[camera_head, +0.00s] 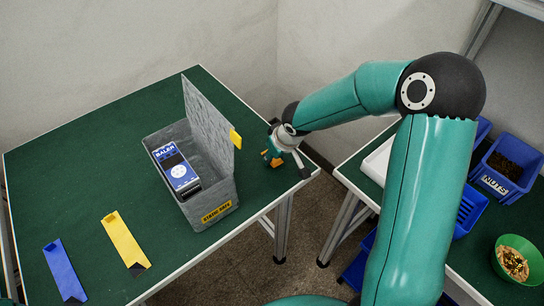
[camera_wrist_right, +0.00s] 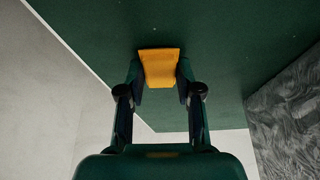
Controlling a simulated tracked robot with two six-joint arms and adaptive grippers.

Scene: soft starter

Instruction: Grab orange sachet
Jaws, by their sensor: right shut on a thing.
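The orange sachet (camera_wrist_right: 160,66) sits between the two fingers of my right gripper (camera_wrist_right: 160,78) in the right wrist view, with the green table top behind it. In the head view the sachet (camera_head: 275,160) is a small orange patch under my right gripper (camera_head: 272,158), at the right corner of the green table. My right gripper is shut on it. Whether the sachet touches the table is hard to tell. My left gripper is not in view.
A grey box (camera_head: 214,207) with a raised lid (camera_head: 210,118) stands left of my right gripper and holds a blue-and-white package (camera_head: 176,170). Blue (camera_head: 63,270) and yellow (camera_head: 124,242) strips lie at the front. A second table with blue bins (camera_head: 507,168) stands right, across a gap.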

